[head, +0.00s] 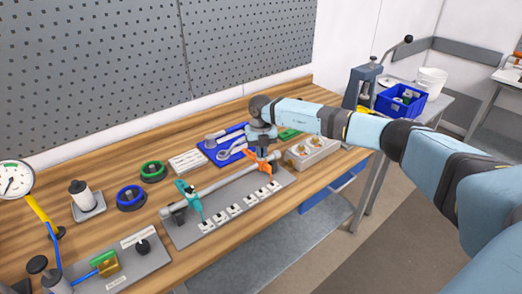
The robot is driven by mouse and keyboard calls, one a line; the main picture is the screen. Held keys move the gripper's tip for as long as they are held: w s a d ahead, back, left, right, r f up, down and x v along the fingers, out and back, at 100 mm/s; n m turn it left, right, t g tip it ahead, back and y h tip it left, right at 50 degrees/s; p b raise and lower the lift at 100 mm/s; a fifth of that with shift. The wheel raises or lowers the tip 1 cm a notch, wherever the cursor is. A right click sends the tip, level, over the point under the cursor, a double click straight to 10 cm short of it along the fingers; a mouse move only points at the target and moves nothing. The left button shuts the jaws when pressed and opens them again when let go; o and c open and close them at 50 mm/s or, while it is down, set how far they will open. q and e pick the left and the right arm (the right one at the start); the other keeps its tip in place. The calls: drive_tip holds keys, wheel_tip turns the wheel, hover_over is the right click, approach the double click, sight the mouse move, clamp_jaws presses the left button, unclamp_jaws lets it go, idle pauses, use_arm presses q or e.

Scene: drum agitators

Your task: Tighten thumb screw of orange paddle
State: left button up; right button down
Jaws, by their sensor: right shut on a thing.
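The orange paddle (264,161) sits on a grey shaft (228,181), near the shaft's right end. The shaft lies over a grey base plate (183,236). My right gripper (262,151) points down onto the top of the orange paddle and is shut at its thumb screw. The screw itself is hidden by the fingers. A teal paddle (189,195) sits on the same shaft, near its left end. My left gripper is not in view.
Blue trays with wrenches (229,150) lie behind the shaft. A grey block with round brass parts (312,151) stands close on the right. Green (153,171) and blue (131,198) rings lie to the left. Several white labels line the plate's front.

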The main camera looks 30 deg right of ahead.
drive_tip(key=shift+w+r, duration=0.1)
drive_tip(key=shift+r, duration=0.1)
drive_tip(key=c, duration=1.3)
unclamp_jaws()
wheel_tip(320, 180, up, 14)
drive_tip(key=shift+f+b, duration=0.1)
drive_tip(key=shift+b, duration=0.85)
